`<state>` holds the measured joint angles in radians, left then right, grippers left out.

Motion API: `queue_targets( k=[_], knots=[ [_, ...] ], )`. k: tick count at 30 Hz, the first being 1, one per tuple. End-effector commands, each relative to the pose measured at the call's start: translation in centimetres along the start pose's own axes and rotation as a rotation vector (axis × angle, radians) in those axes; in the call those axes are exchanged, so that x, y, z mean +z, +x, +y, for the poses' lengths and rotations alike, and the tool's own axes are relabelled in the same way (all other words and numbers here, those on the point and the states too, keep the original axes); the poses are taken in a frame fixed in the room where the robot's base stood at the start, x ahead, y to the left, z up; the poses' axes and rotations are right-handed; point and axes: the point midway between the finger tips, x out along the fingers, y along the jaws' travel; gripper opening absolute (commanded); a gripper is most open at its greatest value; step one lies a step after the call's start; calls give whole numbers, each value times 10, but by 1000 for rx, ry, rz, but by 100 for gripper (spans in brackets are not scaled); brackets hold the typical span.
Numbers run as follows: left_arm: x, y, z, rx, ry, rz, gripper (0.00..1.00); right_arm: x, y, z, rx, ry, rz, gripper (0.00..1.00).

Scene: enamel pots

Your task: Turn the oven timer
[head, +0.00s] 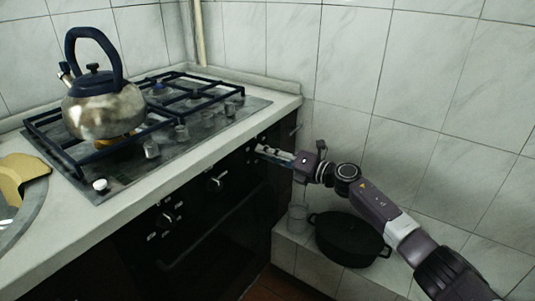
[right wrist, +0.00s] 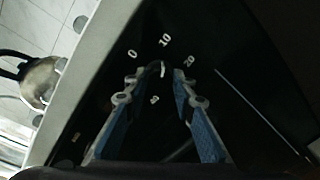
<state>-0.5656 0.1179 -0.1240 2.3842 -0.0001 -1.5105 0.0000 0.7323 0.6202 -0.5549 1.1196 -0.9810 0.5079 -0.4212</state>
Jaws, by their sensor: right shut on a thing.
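The oven's black front panel (head: 190,200) runs below the counter in the head view. The timer knob (right wrist: 155,69) is dark, with a pale mark, and sits amid the white numbers 0, 10 and 20 in the right wrist view. My right gripper (head: 262,150) reaches the far right end of the panel. In the right wrist view its two blue-grey fingers (right wrist: 158,78) are closed on both sides of the timer knob. In the head view the gripper hides the knob. My left gripper is not in view.
Two other oven knobs (head: 217,184) (head: 165,220) sit left along the panel. A kettle (head: 98,112) stands on the gas hob (head: 195,128) above. A black pot (head: 350,243) and a clear glass (head: 297,218) stand on a low tiled ledge below my right arm. Tiled wall lies behind.

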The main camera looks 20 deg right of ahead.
Motion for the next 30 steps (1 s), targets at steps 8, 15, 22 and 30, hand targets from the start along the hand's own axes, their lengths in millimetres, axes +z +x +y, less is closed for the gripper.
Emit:
queue_targets(
  k=[8,15,22,30],
  knots=[
    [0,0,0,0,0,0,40,1,0,0,-1,0,-2,36],
    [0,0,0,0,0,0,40,0,0,0,-1,-1,-1,42],
    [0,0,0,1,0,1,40,0,-10,-2,-3,-1,-1,42],
    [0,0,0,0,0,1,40,0,-63,-2,-5,-1,1,42]
  ],
)
